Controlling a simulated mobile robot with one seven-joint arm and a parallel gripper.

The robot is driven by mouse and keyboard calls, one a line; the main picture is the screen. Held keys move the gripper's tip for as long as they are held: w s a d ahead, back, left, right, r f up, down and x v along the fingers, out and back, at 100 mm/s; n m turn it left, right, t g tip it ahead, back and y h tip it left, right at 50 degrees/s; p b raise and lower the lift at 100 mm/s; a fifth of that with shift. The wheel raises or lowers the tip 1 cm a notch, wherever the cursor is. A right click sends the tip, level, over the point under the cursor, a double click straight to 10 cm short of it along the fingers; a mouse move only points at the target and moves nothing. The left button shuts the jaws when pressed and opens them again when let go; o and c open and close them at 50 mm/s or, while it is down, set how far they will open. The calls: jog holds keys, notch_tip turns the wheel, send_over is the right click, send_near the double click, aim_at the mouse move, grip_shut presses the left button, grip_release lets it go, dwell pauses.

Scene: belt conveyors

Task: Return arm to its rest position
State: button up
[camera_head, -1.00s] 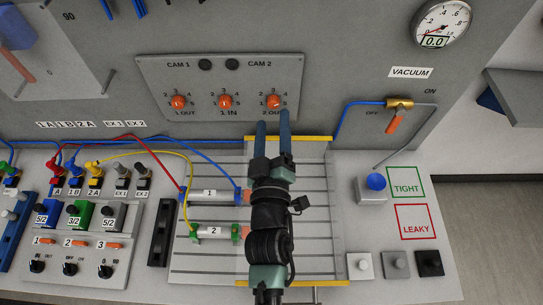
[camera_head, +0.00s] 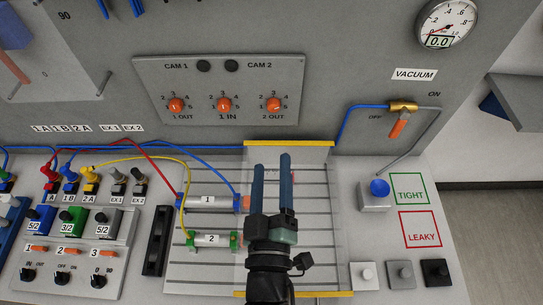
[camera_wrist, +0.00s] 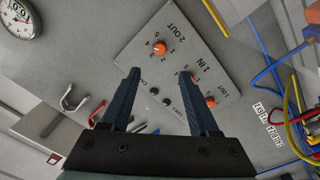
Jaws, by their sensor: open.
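My gripper (camera_head: 271,168) is open, with its two blue fingers apart and nothing between them. In the head view it hangs over the slotted plate (camera_head: 325,255), right of cylinders 1 (camera_head: 208,200) and 2 (camera_head: 213,240). In the wrist view my gripper (camera_wrist: 158,85) also shows, its fingers pointing toward the panel with the orange knobs (camera_wrist: 180,50). My arm hides part of the slotted plate below the gripper.
The cam panel (camera_head: 218,88) stands on the wall behind. A vacuum gauge (camera_head: 446,23), an orange-handled valve (camera_head: 398,126) and a blue button (camera_head: 379,188) are at right. Coloured hoses (camera_head: 130,143) and valves lie at left. Small blocks (camera_head: 400,273) sit at front right.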

jog(key=w+d+r+m+t+h, duration=0.1)
jog(key=w+r+m+t, duration=0.2)
jog(key=r, duration=1.1)
jog(key=w+d+r+m+t+h, duration=0.1)
jog(key=w+r+m+t, duration=0.2)
jog(key=r, duration=1.1)
jog(key=s+a+r+m+t+y, duration=0.1)
jog(key=s+r, duration=0.3)
jog(key=r, duration=0.6)
jog(key=s+a+r+m+t+y, duration=0.1)
jog(key=s+r, duration=0.3)
jog(key=r, duration=0.7)
jog(key=shift+t, duration=0.5)
jog(key=shift+w+f, duration=0.1)
jog(key=shift+f, duration=0.1)
